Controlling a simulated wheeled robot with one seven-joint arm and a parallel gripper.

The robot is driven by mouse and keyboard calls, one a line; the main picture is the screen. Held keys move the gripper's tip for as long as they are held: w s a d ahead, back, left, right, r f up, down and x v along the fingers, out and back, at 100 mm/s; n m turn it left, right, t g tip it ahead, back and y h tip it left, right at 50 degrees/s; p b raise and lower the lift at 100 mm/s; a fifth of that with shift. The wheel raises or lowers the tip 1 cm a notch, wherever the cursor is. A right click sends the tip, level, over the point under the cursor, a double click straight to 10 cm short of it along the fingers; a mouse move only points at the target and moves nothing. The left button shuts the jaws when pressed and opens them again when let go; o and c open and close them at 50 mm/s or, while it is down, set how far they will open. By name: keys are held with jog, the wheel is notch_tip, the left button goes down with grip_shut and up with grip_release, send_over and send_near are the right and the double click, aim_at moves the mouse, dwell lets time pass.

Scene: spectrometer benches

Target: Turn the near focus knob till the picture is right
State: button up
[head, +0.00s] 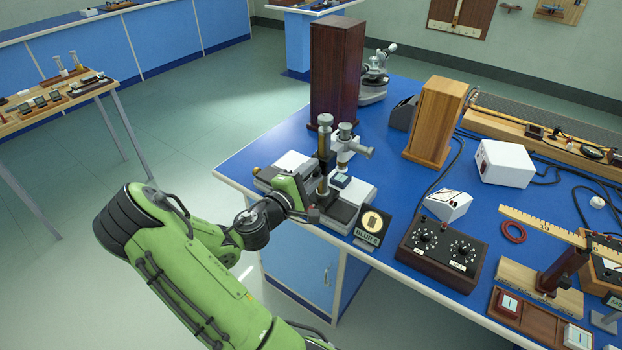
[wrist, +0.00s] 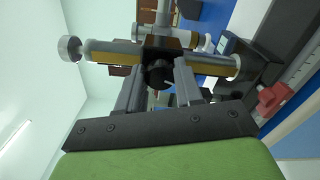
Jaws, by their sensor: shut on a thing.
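A travelling microscope with a brass and grey tube (head: 324,155) stands on a grey and white base near the blue bench's left corner. In the wrist view its tube (wrist: 110,52) lies across the picture. My gripper (wrist: 159,82) is shut on the dark near focus knob (wrist: 157,73), one finger on each side; a small white mark shows on the knob. In the head view my gripper (head: 309,203) is beside the microscope and the knob is hard to make out. A small black display (head: 373,223) in front shows a tan disc with a darker shape and "BLUR" with a digit.
A tall dark wood box (head: 335,70) stands behind the microscope. A control box with two dials (head: 441,250), a white meter (head: 447,204) and a lighter wood box (head: 435,120) stand to the right. The bench edge runs just below the microscope.

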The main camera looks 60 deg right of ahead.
jog(key=shift+m, duration=0.4)
jog(key=o, duration=1)
jog(key=shift+o, duration=0.2)
jog(key=shift+a, duration=0.1)
jog(key=w+a, duration=0.2)
jog(key=a, duration=1.3)
jog(key=shift+w+a+p, duration=0.25)
jog(key=shift+p, duration=0.1)
